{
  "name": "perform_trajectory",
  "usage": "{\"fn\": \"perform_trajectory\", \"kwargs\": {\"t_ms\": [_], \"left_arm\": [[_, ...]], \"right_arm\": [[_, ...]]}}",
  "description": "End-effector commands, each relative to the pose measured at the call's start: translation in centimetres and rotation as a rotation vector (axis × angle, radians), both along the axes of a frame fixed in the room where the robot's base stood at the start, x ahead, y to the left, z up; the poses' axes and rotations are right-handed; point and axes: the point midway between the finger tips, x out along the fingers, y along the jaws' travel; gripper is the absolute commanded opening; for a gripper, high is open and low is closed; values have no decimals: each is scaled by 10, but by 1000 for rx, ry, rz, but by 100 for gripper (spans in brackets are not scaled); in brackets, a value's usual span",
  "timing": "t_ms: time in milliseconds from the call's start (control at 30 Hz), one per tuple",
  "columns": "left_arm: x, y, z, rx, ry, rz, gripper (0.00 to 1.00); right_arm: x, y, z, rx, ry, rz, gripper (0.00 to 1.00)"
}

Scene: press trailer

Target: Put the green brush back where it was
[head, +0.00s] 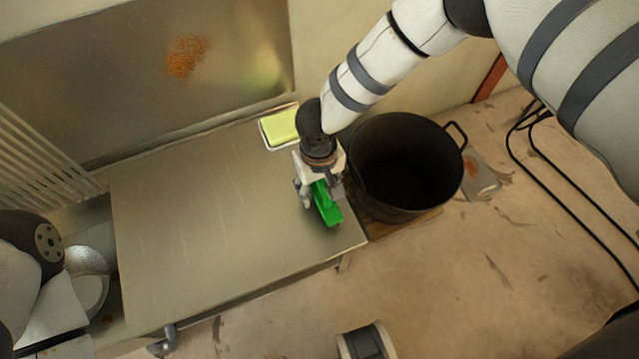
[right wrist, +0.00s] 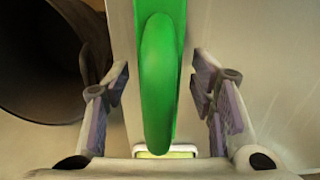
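The green brush (head: 327,207) is at the right end of the metal worktop (head: 215,215), near its front right corner. My right gripper (head: 318,190) is right over it from above. In the right wrist view the green handle (right wrist: 163,80) runs between the two fingers of the right gripper (right wrist: 160,88), with a gap on each side, so the gripper is open around it. The brush's underside is hidden, and I cannot tell if it rests on the worktop. My left arm shows at the lower left; its gripper is out of view.
A yellow sponge (head: 283,126) in a pale dish lies at the worktop's back edge. A big black pot (head: 408,165) stands close to the worktop's right end. A basin area lies left of the worktop. Dark cables run on the floor at right. The worktop's middle is clear.

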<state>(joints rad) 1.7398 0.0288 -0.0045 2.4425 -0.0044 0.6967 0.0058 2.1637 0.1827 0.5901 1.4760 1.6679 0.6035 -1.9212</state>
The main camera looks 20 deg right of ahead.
Motion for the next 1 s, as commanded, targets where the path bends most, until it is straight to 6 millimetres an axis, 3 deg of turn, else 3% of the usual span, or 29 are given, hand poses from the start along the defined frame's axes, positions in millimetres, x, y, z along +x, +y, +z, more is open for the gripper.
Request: {"fn": "perform_trajectory", "kwargs": {"t_ms": [267, 500, 700, 1000], "left_arm": [[2, 0, 5, 0, -6, 0, 30], [6, 0, 16, 0, -21, 0, 30], [8, 0, 22, 0, -29, 0, 30], [8, 0, 23, 0, -30, 0, 30]], "right_arm": [[1, 0, 10, 1, -2, 0, 51], [1, 1, 74, 2, -5, -1, 51], [0, 2, 114, 2, -2, 0, 51], [-1, 2, 124, 0, 1, 0, 51]]}}
